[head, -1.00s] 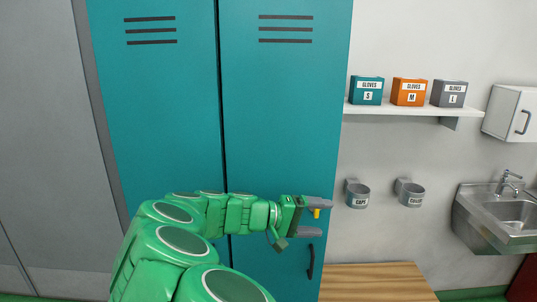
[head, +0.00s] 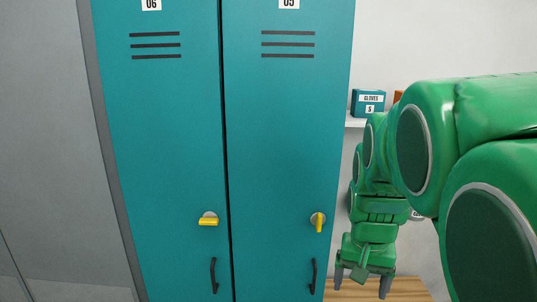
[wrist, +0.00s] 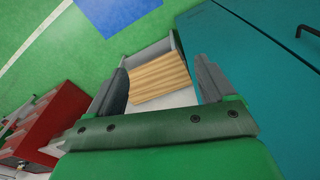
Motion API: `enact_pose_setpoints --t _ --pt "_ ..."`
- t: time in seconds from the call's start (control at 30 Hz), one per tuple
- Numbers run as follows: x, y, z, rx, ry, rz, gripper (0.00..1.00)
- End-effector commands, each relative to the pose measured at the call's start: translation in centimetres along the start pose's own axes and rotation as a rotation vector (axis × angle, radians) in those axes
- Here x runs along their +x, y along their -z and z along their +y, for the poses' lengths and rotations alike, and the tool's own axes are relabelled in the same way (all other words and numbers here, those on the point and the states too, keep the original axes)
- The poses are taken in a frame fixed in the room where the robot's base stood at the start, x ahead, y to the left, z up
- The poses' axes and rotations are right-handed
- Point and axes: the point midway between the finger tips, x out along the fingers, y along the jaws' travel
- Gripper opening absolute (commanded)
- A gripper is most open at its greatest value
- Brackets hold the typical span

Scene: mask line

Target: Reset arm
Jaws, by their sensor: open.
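My gripper (head: 363,285) hangs pointing down at the right of the teal lockers in the head view, above a wooden bench (head: 405,287). It is open and empty. The wrist view shows its two grey fingers (wrist: 162,85) spread apart, with the wooden bench top (wrist: 160,75) beyond them. My green arm is folded at the right side of the head view and hides much of the wall there.
Teal locker 06 (head: 165,130) and locker 05 (head: 285,130) are closed. Locker 06 has a horizontal yellow latch (head: 208,221), locker 05 a vertical one (head: 318,222). A teal glove box (head: 368,102) stands on the shelf. The wrist view shows a red cabinet (wrist: 55,130) and green floor.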

Motion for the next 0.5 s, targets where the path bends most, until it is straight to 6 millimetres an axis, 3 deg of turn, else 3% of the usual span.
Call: enact_pose_setpoints --t 0.23,0.5 --pt "-1.3 -4.5 -1.9 -0.021 0.187 -0.007 0.83" --pt "0.6 -13.7 0.3 -0.179 0.105 -0.123 0.83"
